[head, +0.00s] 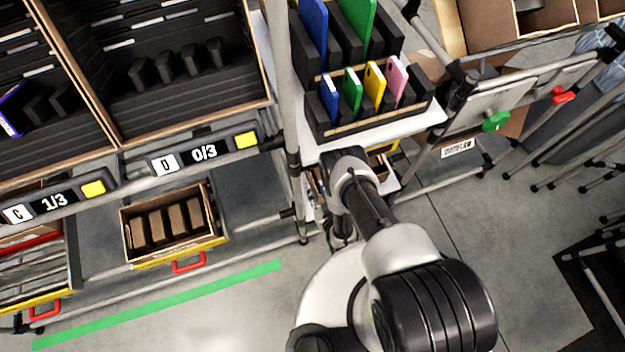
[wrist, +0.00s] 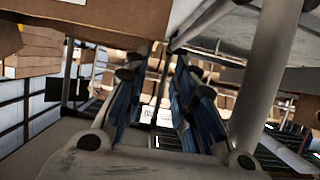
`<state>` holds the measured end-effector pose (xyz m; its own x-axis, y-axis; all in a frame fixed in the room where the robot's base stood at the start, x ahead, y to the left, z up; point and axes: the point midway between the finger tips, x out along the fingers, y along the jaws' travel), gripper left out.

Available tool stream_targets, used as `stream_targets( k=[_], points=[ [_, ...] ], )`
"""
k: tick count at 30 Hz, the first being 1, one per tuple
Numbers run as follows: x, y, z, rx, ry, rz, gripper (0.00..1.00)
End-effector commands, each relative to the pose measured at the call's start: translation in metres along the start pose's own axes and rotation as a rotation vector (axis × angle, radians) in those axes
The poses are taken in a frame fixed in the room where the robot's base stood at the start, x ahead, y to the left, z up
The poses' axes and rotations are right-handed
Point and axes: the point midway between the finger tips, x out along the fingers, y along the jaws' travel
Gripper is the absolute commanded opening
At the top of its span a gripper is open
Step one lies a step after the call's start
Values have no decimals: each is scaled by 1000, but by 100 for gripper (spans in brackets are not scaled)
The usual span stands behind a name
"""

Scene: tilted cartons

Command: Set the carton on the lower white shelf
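My gripper (wrist: 158,75) shows in the wrist view with its two fingers apart. I see background through the gap and nothing held between them. In the head view it is hidden behind my arm. A large brown cardboard surface (wrist: 110,14) lies close above the fingers in the wrist view; I cannot tell whether it is the task's carton. The lower white shelf (head: 387,186) is partly visible beside my arm, below the upper white shelf (head: 425,118). Small brown boxes (head: 378,163) show between these shelves, partly hidden by my arm.
The upper white shelf carries a black rack (head: 335,130) of coloured items. Tilted open cartons (head: 485,25) stand at top right. A metal post (head: 283,90) rises left of the shelves. A carton of brown pieces (head: 165,225) sits lower left.

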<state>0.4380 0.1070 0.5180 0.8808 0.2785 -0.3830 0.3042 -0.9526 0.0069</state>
Motion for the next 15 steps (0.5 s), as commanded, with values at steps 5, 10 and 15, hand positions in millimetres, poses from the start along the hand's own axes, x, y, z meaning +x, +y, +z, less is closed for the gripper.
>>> stream_targets(
  k=[5, 10, 15],
  points=[
    [-31, 1, 1, 0, -3, 2, 25],
    [-44, 0, 0, 0, 1, 0, 25],
    [-47, 0, 0, 0, 1, 0, 25]
  ],
)
